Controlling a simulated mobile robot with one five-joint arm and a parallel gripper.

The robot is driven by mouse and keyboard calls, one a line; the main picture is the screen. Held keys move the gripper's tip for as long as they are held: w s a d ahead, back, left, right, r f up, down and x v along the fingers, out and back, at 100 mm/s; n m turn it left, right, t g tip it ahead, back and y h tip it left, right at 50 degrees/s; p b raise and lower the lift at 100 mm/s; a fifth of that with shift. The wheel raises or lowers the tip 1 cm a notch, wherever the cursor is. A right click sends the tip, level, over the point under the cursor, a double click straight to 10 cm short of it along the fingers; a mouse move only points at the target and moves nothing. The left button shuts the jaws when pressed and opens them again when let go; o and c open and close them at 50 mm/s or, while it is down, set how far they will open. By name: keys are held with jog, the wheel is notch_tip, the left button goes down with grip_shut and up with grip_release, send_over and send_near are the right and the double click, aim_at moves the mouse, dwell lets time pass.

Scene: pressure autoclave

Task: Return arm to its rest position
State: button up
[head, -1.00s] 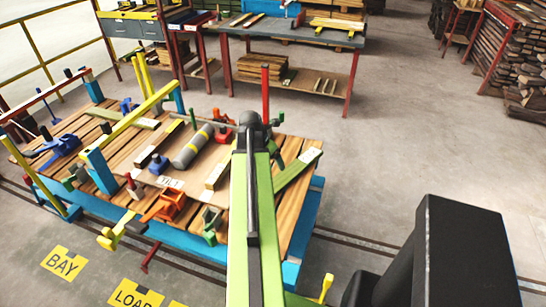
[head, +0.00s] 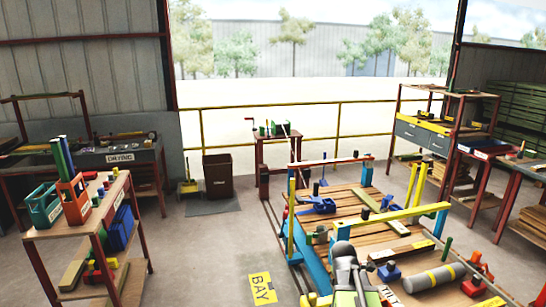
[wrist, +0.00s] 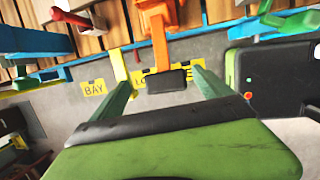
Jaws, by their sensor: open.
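The gripper cannot be made out in the head view.
The slatted platform (head: 345,205) carries yellow and blue bars, clamps and a grey cylinder (head: 434,278). A red-framed bench (head: 75,236) with coloured holders stands at left. A brown bin (head: 218,177) stands at the back. Floor by the yellow BAY marking (head: 262,288) is clear.

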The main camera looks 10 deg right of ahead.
jog(key=s+a+m+g+y, duration=0.1)
jog(key=s+a+m, duration=0.3)
jog(key=a+m, duration=1.4)
jog(key=a+y, duration=0.1)
jog(key=a, duration=0.2)
jog(key=shift+s+f+m+g+y, duration=0.2)
jog(key=shift+f+m+g+y, duration=0.1)
jog(key=shift+f+m+y, duration=0.1)
